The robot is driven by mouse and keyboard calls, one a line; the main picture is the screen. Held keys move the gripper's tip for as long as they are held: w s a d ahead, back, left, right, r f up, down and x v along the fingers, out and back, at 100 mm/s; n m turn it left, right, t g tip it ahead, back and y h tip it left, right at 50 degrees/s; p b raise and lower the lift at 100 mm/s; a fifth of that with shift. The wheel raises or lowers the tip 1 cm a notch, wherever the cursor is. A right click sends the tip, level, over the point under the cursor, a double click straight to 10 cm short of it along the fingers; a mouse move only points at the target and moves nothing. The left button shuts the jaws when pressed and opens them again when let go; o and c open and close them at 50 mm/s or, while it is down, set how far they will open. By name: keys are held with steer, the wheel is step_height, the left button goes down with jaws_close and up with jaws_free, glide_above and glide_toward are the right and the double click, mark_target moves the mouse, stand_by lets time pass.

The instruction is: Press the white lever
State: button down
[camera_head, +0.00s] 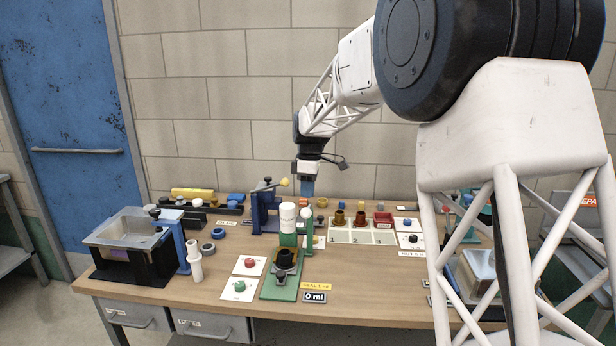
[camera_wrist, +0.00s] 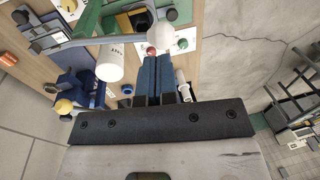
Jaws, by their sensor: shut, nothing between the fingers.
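A white ball-shaped knob, which looks like the white lever's end (camera_head: 306,213), stands beside a white labelled cylinder (camera_head: 288,218) on a green stand (camera_head: 290,241). The knob also shows in the wrist view (camera_wrist: 187,38), just beyond and slightly right of my fingertips. The cylinder shows there too (camera_wrist: 110,63), left of the fingers. My gripper (camera_head: 307,192) has blue fingers, shut and empty, pointing down above and behind the stand. In the wrist view the fingers (camera_wrist: 155,60) lie side by side. I cannot tell whether they touch the knob.
A blue press (camera_head: 265,212) with a yellow-knobbed lever (camera_head: 285,183) stands just left of my gripper. A red button (camera_head: 250,262) and a green button (camera_head: 240,287) lie in front. A tray with cups (camera_head: 360,237) is to the right. A clear-lidded box (camera_head: 130,230) stands left.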

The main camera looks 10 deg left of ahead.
mark_target(306, 209)
steer(key=shift+s+a+f, duration=0.1)
steer(key=shift+s+f, duration=0.05)
steer(key=shift+f, duration=0.65)
steer(key=shift+s+f, duration=0.1)
steer(key=shift+f, duration=0.65)
steer(key=shift+s+f, duration=0.15)
steer(key=shift+f, duration=0.05)
steer(key=shift+s+f+t, duration=0.5)
steer(key=shift+f+t, duration=0.2)
steer(key=shift+t, duration=0.2)
step_height(306, 209, down, 7)
steer(key=s+t, duration=0.1)
steer(key=t, duration=0.1)
steer(key=shift+s+t, duration=0.3)
steer(key=shift+t, duration=0.1)
steer(key=shift+f, duration=0.3)
steer(key=shift+s+r, duration=0.1)
steer(key=shift+s, duration=0.05)
steer(key=s+v, duration=0.2)
steer(key=v, duration=1.2)
steer(key=shift+s, duration=0.25)
